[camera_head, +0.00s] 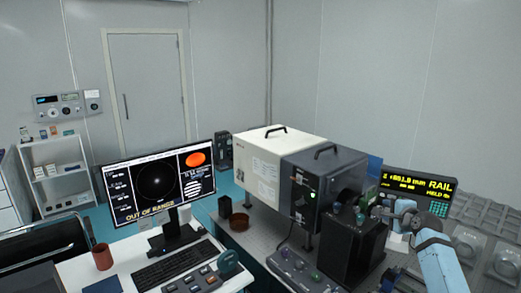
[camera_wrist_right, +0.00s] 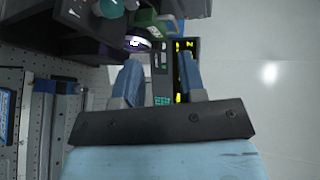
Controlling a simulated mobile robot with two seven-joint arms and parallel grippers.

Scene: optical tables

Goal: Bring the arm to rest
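My right arm (camera_head: 440,258) comes in from the lower right in the head view, pale blue with a dark band. Its gripper (camera_head: 380,208) is beside the dark box, in front of the rail readout (camera_head: 417,187). In the right wrist view the two blue fingers of the gripper (camera_wrist_right: 158,68) stand apart with nothing between them. The readout's keypad and yellow digits show in the background between and behind the fingers. My left arm and gripper are not in view.
A black box (camera_head: 350,252) and a white-and-grey instrument (camera_head: 285,170) stand close left of the arm on the perforated optical table (camera_head: 262,240). Round-dial units (camera_head: 470,240) sit at right. A monitor (camera_head: 160,185) reads OUT OF RANGE; the readout shows a held rail value in mm.

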